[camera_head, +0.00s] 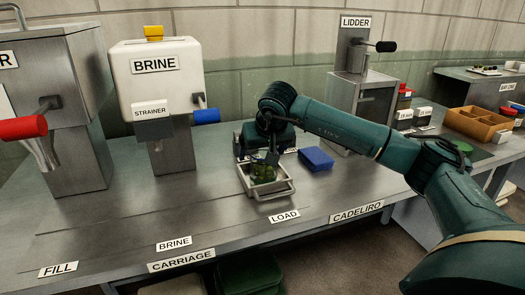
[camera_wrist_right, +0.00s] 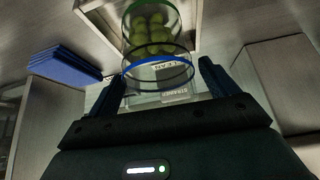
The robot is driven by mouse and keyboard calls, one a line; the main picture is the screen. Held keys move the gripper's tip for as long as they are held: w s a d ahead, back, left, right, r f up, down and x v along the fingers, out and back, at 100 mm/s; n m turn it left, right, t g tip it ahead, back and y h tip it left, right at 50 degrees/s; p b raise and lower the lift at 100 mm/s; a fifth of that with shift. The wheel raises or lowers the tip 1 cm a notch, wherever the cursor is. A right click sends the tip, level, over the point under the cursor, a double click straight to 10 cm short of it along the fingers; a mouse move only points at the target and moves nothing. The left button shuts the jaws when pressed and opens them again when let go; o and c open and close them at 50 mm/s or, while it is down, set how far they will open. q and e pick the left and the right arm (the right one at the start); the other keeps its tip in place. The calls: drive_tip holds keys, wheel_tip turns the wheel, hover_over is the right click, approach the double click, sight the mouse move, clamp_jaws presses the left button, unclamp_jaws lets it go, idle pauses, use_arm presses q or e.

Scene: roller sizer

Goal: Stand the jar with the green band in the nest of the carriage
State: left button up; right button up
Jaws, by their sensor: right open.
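The jar (camera_head: 263,174) is clear, holds green olives and stands within the metal carriage (camera_head: 285,190) at the LOAD end of the bench. In the right wrist view the jar (camera_wrist_right: 152,45) shows a green band at its far end and a blue ring nearer me. The carriage rim (camera_wrist_right: 188,40) shows around its far end; the nest itself is hidden. My right gripper (camera_head: 267,158) is over the jar, and its open fingers (camera_wrist_right: 163,82) are on either side of the near end, with no clear contact. My left gripper is not in view.
The BRINE machine (camera_head: 155,85) stands to the left and the LIDDER (camera_head: 360,95) behind to the right. A wooden divided tray (camera_head: 477,124) is farther right. The bench front left of the carriage is clear.

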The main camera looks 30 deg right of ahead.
drive_tip(key=v, duration=1.2)
